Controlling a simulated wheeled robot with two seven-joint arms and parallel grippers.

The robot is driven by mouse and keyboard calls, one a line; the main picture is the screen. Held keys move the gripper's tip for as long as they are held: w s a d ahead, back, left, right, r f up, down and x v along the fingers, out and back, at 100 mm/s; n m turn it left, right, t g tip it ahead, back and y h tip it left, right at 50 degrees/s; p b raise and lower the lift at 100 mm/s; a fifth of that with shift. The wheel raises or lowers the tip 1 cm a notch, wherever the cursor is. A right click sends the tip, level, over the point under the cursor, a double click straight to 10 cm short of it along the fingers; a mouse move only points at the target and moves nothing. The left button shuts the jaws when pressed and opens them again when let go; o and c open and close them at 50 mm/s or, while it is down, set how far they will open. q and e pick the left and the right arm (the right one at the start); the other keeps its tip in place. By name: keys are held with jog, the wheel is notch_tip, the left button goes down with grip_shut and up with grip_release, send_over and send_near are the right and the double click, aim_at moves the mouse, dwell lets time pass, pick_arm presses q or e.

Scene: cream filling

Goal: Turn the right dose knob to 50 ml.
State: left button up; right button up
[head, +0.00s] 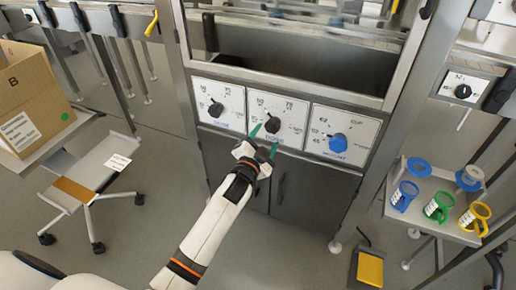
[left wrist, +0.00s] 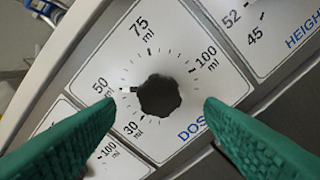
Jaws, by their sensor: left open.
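The right dose knob (head: 272,125) is black and round, on the middle white panel of the machine front. In the left wrist view the knob (left wrist: 159,96) fills the middle of its dial. A white mark at its left edge points toward the 50 ml label (left wrist: 103,88). My left gripper (head: 264,140) is open, its green fingers in front of the dial. In the left wrist view its fingertips (left wrist: 160,106) stand to either side of the knob, with visible gaps. I cannot tell their exact depth. My right gripper is not in view.
The other dose knob (head: 216,109) is black, on the left panel. A blue height knob (head: 338,143) is on the right panel. A shelf (head: 440,226) with coloured cups stands right; a cardboard box (head: 28,95) is at left. A yellow pedal (head: 370,268) is on the floor.

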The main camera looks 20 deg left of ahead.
pick_arm(q)
jog(key=s, duration=0.6)
jog(key=shift+s+p, duration=0.15)
jog(key=shift+p, duration=0.15)
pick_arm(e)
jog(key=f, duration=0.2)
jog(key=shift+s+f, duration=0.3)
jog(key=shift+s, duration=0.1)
pick_arm(q)
jog(key=shift+a, duration=0.1)
